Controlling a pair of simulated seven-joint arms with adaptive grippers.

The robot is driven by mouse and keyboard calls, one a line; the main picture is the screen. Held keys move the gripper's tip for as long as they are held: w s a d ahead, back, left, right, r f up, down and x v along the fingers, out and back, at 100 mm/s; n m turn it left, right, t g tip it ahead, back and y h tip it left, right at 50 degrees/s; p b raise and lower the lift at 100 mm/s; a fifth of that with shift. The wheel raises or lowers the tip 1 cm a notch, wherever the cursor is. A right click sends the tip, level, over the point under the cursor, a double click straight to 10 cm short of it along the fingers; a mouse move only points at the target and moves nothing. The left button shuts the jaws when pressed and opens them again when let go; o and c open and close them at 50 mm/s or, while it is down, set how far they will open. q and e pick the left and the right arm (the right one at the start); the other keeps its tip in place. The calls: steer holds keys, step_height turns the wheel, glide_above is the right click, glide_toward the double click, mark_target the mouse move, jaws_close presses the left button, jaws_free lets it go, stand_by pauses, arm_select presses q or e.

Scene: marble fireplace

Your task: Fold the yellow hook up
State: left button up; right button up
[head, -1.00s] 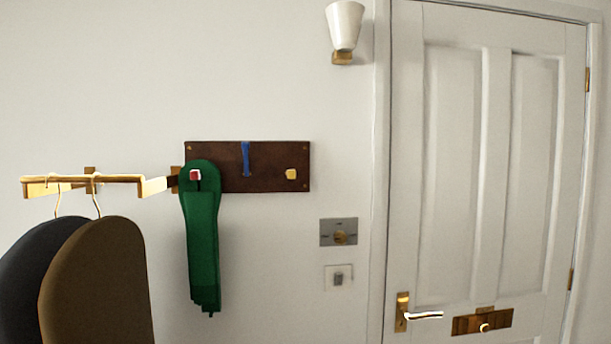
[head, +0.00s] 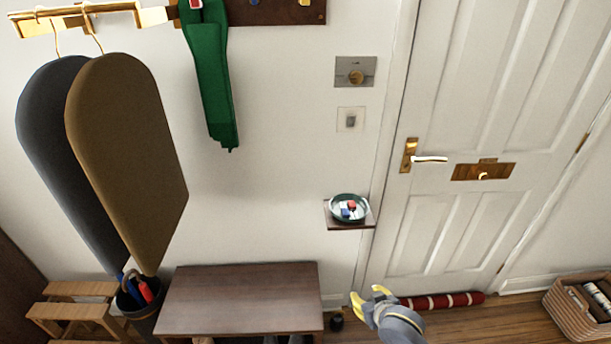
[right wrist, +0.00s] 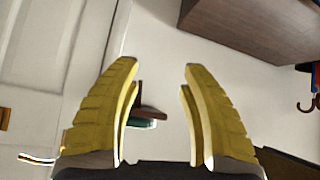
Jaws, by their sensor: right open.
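The dark wooden hook board (head: 275,14) is cut off by the top edge of the head view. A bit of the yellow hook (head: 305,2) shows at that edge, too little to tell its pose. A green scarf (head: 212,80) hangs from the board's left end, by the red hook (head: 196,4). My right gripper (head: 369,296), with yellow fingers, is low in front of the door, far below the board. It is open and empty, as the right wrist view (right wrist: 160,68) also shows. My left gripper is out of view.
A small shelf (head: 333,224) with a dish (head: 349,209) juts from the wall, between my right gripper and the board. The door handle (head: 430,159) sticks out at right.

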steer(key=w+a+r+m+t+y, duration=0.1)
steer(key=w+a+r+m+y, duration=0.3)
steer(key=r, duration=1.1)
steer(key=w+a+r+n+t+y, duration=0.1)
steer(key=w+r, duration=0.6)
steer(key=r, duration=0.8)
steer(key=w+a+r+m+t+y, duration=0.1)
steer(key=w+a+r+m+y, duration=0.3)
steer(key=r, duration=1)
steer(key=d+r+m+y, duration=0.1)
steer(key=d+r+m, duration=0.15)
steer(key=r, duration=1.25)
steer(key=d+r+m+y, duration=0.1)
steer(key=r+m+y, duration=0.15)
steer(key=r, duration=1.35)
steer(key=shift+h, duration=0.35)
steer(key=x, duration=1.6)
steer(key=shift+w+d+f, duration=0.1)
jaws_close()
